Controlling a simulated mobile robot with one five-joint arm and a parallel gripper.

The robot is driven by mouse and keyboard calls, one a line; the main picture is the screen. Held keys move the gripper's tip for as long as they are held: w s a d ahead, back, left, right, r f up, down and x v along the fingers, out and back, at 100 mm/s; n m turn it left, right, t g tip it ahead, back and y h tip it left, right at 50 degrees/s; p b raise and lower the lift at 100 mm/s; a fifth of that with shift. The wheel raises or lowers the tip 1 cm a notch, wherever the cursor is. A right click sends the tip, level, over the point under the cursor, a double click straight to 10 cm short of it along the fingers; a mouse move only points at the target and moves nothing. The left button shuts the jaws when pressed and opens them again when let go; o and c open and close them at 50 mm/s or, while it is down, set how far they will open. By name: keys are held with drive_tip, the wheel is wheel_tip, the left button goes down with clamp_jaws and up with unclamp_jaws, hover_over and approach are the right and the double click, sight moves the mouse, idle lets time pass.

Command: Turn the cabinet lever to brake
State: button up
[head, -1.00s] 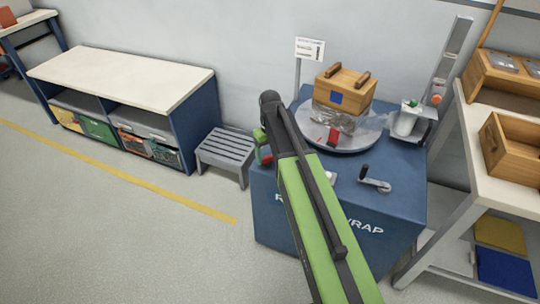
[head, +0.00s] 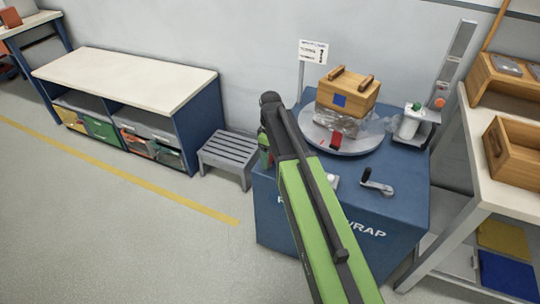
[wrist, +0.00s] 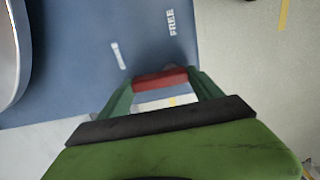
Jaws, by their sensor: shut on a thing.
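The blue cabinet (head: 345,205) stands right of centre in the head view, with white lettering on its front. My gripper (head: 264,152) is at its left side, and my green arm hides part of the cabinet. In the wrist view, my gripper (wrist: 162,90) has its green fingers closed on the red lever grip (wrist: 160,78). The cabinet's blue face (wrist: 75,65) fills the upper left there. A white FREE label (wrist: 171,22) and a short white mark (wrist: 118,55) show on it. The lever's pivot and any brake label cannot be made out.
A crank (head: 377,183) sits in front. A grey step stool (head: 226,154) stands close left. The floor at front left is clear.

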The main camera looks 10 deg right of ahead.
sight(270, 156)
drive_tip(key=shift+w, duration=0.1)
idle(0.4)
drive_tip(key=o, duration=1.4)
wheel_tip(270, 156, up, 18)
drive_tip(key=p, duration=1.7)
drive_tip(key=shift+f, duration=0.25)
